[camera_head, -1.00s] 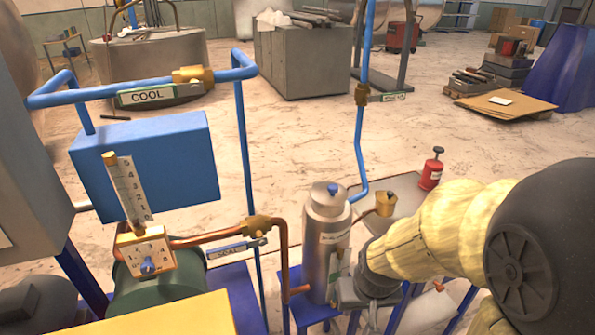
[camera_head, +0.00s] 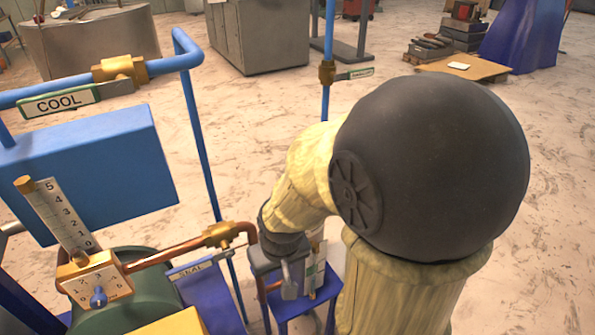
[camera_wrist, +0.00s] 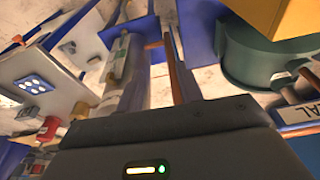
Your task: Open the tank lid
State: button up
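The grey steel tank, which stood upright with a blue knob on its lid a second ago, is now mostly covered by my arm in the head view. Only a narrow strip with a green-and-white label (camera_head: 314,272) shows beside my gripper (camera_head: 290,284). The lid is hidden there, so I cannot tell its state. In the wrist view, a grey cylinder with a similar label (camera_wrist: 115,62) lies left of centre, apparently the tank. My gripper (camera_wrist: 156,30) has its fingers spread, with a gap between them, and I see nothing held.
A green vessel with a gauge (camera_head: 97,286) and a copper pipe (camera_head: 180,256) stand to the left of my gripper. Blue pipework (camera_head: 200,130) with the COOL tag rises behind. A blue stand (camera_head: 300,306) is below. Open floor (camera_head: 270,130) lies beyond.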

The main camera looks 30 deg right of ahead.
jog(key=shift+o, duration=1.1)
jog(key=shift+s, duration=0.2)
jog(key=shift+o, duration=0.4)
jog(key=shift+r, duration=0.2)
jog(key=w+d+r+m+g+p, duration=0.1)
jog(key=w+d+r+m, duration=0.2)
jog(key=w+d+r, duration=0.2)
jog(key=w+d+r+m+p, duration=0.2)
jog(key=w+d+r, duration=0.3)
jog(key=r, duration=0.5)
jog(key=w+d+r+m+g+p, duration=0.1)
jog(key=w+d+r+m, duration=0.2)
jog(key=w+d+r, duration=0.2)
jog(key=w+r, duration=0.3)
jog(key=shift+w+r+m+g+p, duration=0.2)
jog(key=shift+r+m+g+p, duration=0.1)
jog(key=shift+p, duration=0.05)
jog(key=shift+f, duration=0.1)
notch_tip(320, 180, down, 17)
jog(key=shift+f+p, duration=0.15)
jog(key=shift+p, duration=0.65)
jog(key=shift+c, duration=0.4)
